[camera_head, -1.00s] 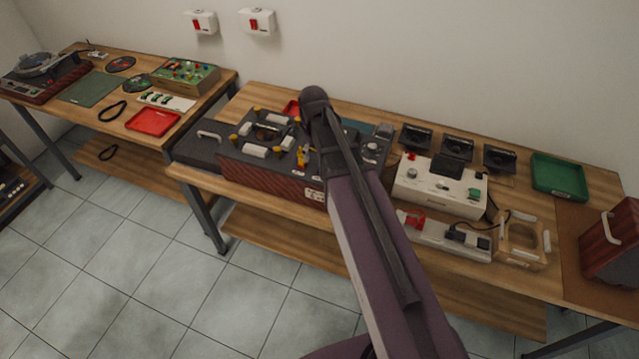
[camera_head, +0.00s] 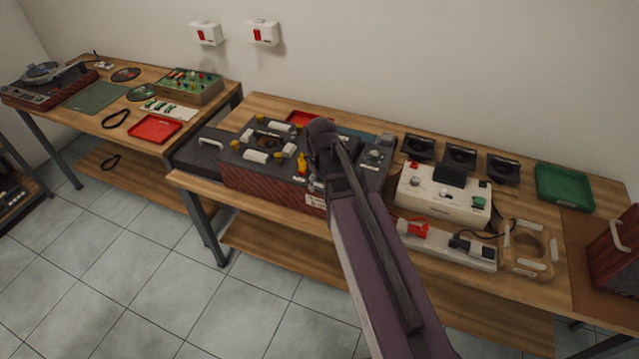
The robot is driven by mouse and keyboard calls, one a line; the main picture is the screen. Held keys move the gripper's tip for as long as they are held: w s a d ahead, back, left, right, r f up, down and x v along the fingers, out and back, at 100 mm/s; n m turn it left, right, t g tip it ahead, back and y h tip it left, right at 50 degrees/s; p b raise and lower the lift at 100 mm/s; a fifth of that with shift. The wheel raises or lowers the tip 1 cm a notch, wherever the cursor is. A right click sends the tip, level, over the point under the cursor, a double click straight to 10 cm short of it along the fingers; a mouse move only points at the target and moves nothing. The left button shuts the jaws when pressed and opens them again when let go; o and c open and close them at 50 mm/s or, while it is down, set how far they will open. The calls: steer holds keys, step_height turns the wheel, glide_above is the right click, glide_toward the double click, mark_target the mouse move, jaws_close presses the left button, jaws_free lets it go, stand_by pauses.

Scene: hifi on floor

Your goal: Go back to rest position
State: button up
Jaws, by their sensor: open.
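My arm (camera_head: 385,260) reaches up from the bottom edge to a dark rounded joint (camera_head: 322,133) in front of the hifi deck. My gripper cannot be made out; the arm seems to hide it. The hifi deck (camera_head: 265,180), with a dark top, white and yellow parts and a reddish ribbed front, stands on the middle bench. The arm covers part of its right side. A small yellow-orange piece (camera_head: 302,163) shows just left of the arm.
The middle bench (camera_head: 250,108) also bears a white control box (camera_head: 440,197), black holders (camera_head: 460,157), a green tray (camera_head: 563,187) and a beige frame (camera_head: 528,250). A left bench (camera_head: 105,130) holds a turntable (camera_head: 45,85) and a red tray (camera_head: 155,129). Tiled floor (camera_head: 130,260) in front is clear.

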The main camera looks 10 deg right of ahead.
stand_by(0.3)
steer(key=s+m, duration=0.4)
steer(key=s, duration=0.5)
steer(key=shift+s, duration=0.15)
steer(key=shift+c, duration=1)
